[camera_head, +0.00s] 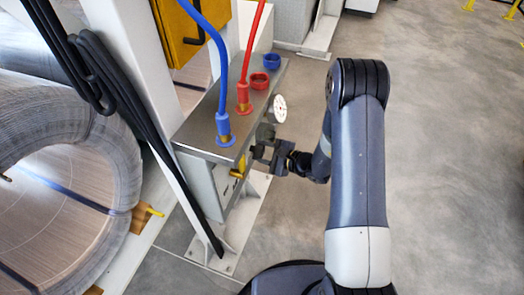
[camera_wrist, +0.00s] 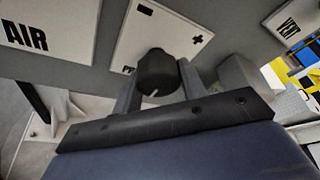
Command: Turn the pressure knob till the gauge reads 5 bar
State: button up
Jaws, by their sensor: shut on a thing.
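The pressure knob (camera_wrist: 157,73) is a black round knob with a white mark on its lower edge, in the wrist view. It sits on a white plate (camera_wrist: 137,30) with a minus and a plus sign. My gripper (camera_wrist: 160,88) has its two grey fingers on either side of the knob and is shut on it. In the head view my gripper (camera_head: 266,148) reaches the right side of the grey panel box (camera_head: 190,135). The knob cannot be made out there. A white round dial (camera_head: 279,108), likely the gauge, stands edge-on at the box; its reading is not legible.
A blue hose (camera_head: 222,85) and a red hose (camera_head: 250,60) plug into the box top, near red and blue ring fittings. A large wire coil (camera_head: 70,190) stands at left. "AIR" (camera_wrist: 25,36) and "VENT" (camera_wrist: 287,27) labels flank the knob. Floor at right is clear.

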jog(key=m+g, duration=0.1)
jog(key=m, duration=0.2)
jog(key=shift+g, duration=0.3)
jog(key=shift+s+f+m+g+y+p, duration=0.1)
jog(key=shift+m+g+y+p, duration=0.2)
jog(key=shift+m+g+p, duration=0.9)
jog(key=shift+m+b, duration=0.4)
jog(key=shift+b, duration=0.1)
jog(key=o, duration=1)
jog(key=shift+c, duration=0.2)
jog(key=p+v, duration=0.1)
jog(key=v, duration=0.9)
jog(key=shift+s+d, duration=0.25)
jog(key=shift+d, duration=0.1)
